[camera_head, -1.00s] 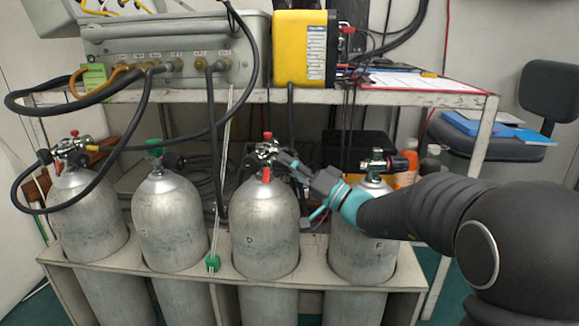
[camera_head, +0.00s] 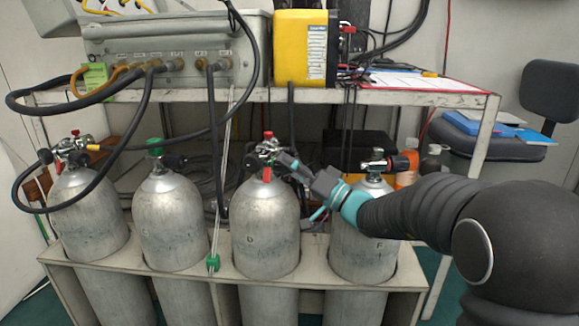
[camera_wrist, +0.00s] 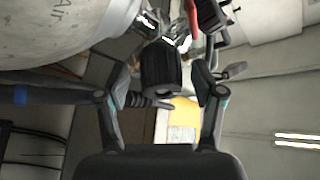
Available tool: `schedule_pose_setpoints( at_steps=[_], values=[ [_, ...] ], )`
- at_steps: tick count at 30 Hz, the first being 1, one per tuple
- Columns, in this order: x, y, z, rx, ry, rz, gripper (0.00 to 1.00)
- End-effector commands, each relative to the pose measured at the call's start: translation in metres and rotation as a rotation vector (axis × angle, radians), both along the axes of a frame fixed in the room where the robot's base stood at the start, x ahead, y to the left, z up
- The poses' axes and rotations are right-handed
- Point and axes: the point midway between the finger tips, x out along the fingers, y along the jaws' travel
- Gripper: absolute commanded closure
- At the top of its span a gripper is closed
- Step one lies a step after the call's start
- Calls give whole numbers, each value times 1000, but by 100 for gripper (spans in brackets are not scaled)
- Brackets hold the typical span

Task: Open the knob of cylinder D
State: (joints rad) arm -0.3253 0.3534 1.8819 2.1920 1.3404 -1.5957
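Cylinder D (camera_head: 265,232) is a grey metal bottle with a "D" on it, upright in the rack in the head view. Its valve (camera_head: 265,155) has red parts on top and in front. My gripper (camera_head: 288,162) reaches in from the right to the valve's right side. In the wrist view a ribbed black knob (camera_wrist: 161,68) on the valve stands between the two fingers of my gripper (camera_wrist: 162,80). The fingers are open, with a small gap visible on each side of the knob. The cylinder (camera_wrist: 60,30) fills the upper left there.
Cylinder F (camera_head: 362,245) stands under my forearm, with its own valve (camera_head: 376,165) close by. Two more cylinders stand to the left, with hoses around them. The shelf (camera_head: 420,97) above carries a panel box (camera_head: 180,50) and a yellow case (camera_head: 302,48).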

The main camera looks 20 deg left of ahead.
Motion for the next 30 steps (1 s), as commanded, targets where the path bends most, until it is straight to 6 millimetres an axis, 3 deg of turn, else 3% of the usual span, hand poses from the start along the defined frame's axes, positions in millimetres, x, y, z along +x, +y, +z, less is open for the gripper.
schedule_pose_setpoints(
  at_steps=[8, 21, 30],
  values=[
    [-1, -10, -2, 1, 0, -3, 32],
    [-22, -84, -27, 0, 2, -2, 32],
    [-29, -109, -36, 0, -1, -1, 32]
  ],
)
